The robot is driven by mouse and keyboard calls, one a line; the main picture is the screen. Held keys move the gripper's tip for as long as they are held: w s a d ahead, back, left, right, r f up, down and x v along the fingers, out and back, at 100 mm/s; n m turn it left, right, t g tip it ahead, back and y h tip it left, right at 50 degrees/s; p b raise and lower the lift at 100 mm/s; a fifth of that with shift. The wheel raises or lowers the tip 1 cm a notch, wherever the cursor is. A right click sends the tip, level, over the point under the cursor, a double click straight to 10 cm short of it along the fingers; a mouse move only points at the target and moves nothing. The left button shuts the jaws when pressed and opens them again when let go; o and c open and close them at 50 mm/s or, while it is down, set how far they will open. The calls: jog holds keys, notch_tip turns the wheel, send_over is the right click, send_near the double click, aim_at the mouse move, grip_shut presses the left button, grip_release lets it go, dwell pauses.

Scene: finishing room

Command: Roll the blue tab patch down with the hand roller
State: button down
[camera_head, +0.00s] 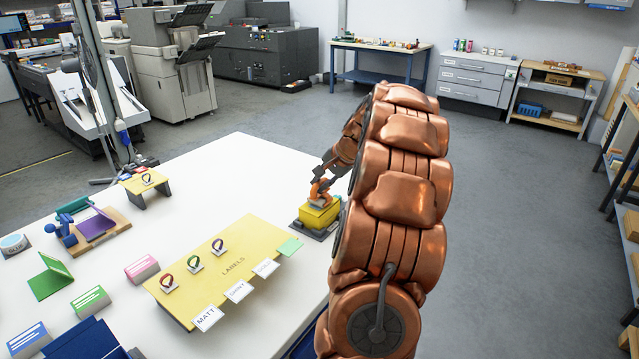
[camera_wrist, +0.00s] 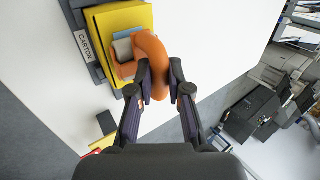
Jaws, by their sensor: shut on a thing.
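My gripper (camera_head: 318,178) is at the table's far right corner, shut on the orange handle of the hand roller (camera_head: 319,194). In the wrist view my gripper (camera_wrist: 160,78) pinches the curved handle of the hand roller (camera_wrist: 152,46). Its grey drum lies over the top of a yellow carton (camera_wrist: 101,27); whether it touches is hard to tell. Parts of the blue tab patch (camera_wrist: 129,33) show around the drum, the rest hidden beneath it. The yellow carton (camera_head: 317,216) sits in a dark holder marked CARTON (camera_wrist: 85,47).
A yellow LABELS board (camera_head: 232,262) with several small rings and cards lies on the white table (camera_head: 262,160). A green card (camera_head: 289,246) is at its right end. A small yellow stand (camera_head: 146,180) and a wooden stand with a purple plate (camera_head: 97,224) are farther left.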

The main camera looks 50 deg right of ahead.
jog(key=shift+a+f, duration=0.2)
jog(key=shift+a, duration=0.4)
jog(key=shift+s+a+r, duration=0.1)
jog(key=shift+a, duration=0.3)
jog(key=shift+a+r, duration=0.1)
jog(key=shift+a, duration=0.75)
